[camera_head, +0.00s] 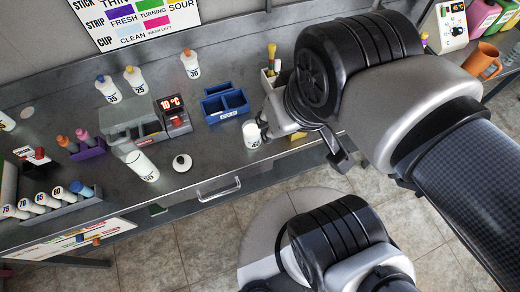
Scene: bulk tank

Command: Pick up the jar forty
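A white jar (251,134) stands upright near the front edge of the steel counter. Its label starts with a 4 and looks like 40, but the last digit is partly hard to read. My gripper (268,130) is right beside it, on its right, at the end of my arm. The fingers are mostly hidden behind my wrist, so I cannot tell whether they touch the jar or how far apart they are.
A blue divided box (224,105) sits behind the jar. Left of it are a red-display thermometer (173,112), a round white lid or puck (182,163) and a white jar (142,166). A rack of numbered bottles (48,203) stands far left. An orange mug (482,60) is at right.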

